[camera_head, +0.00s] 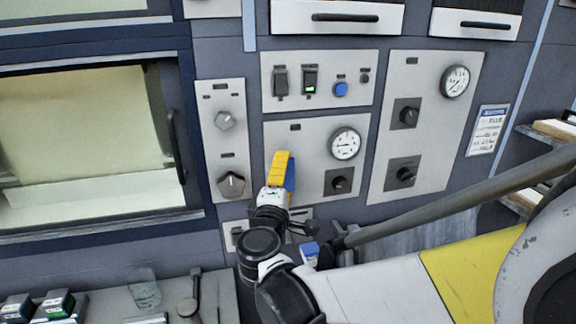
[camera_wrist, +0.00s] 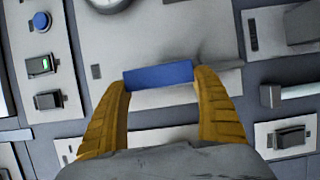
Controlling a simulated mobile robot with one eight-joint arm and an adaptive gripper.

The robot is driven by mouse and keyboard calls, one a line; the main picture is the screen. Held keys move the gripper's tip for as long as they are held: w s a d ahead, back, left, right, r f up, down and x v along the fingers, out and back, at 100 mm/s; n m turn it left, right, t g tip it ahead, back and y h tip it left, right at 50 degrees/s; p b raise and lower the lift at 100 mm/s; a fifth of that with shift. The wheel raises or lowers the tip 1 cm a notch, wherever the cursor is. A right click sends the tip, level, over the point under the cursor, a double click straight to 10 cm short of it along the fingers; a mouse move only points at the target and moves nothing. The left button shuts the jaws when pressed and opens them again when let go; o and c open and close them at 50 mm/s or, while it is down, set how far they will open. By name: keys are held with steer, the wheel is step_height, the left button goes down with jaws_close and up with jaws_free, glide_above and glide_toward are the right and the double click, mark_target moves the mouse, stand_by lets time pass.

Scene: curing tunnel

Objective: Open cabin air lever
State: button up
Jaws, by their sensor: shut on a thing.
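A blue lever handle (camera_head: 291,176) is on the middle grey panel (camera_head: 312,134), left of the round gauge. It also shows in the wrist view as a blue bar (camera_wrist: 158,74). My gripper (camera_head: 280,168) has yellow fingers, one on each end of the blue bar in the wrist view, and is shut on it. The lever's mount and pivot are hidden by the fingers and wrist. No label naming the lever can be read.
The round gauge (camera_head: 345,144) and a dark knob (camera_head: 340,183) sit right of my gripper. Two knobs (camera_head: 231,183) are on the left panel. A green-lit switch (camera_head: 310,79) and blue button (camera_head: 341,89) are above. Another blue part (camera_head: 309,251) shows below, beside my arm.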

steer(key=o, duration=1.4)
steer(key=s, duration=0.4)
steer(key=s+a, duration=0.1)
steer(key=s, duration=0.7)
steer(key=shift+a, duration=0.15)
steer(key=s+d+f+m+g+h, duration=0.15)
steer(key=d+f+m+g, duration=0.25)
steer(key=d, duration=0.6)
steer(key=s+d+f+m+g+h, duration=0.1)
steer(key=s+d+f+m+g, duration=0.2)
steer(key=d, duration=0.6)
steer(key=s+d+f+m+g+y, duration=0.1)
steer(key=s+m, duration=0.2)
steer(key=s+d+f+m+g+y, duration=0.1)
steer(key=s+f+m+y, duration=0.1)
steer(key=s+m, duration=0.1)
steer(key=s+d+f+m+g+y, duration=0.1)
steer(key=s+d+m, duration=0.1)
steer(key=s+m, duration=0.1)
steer(key=shift+s+f+m+g, duration=0.2)
steer(key=shift+s+m+g, duration=0.2)
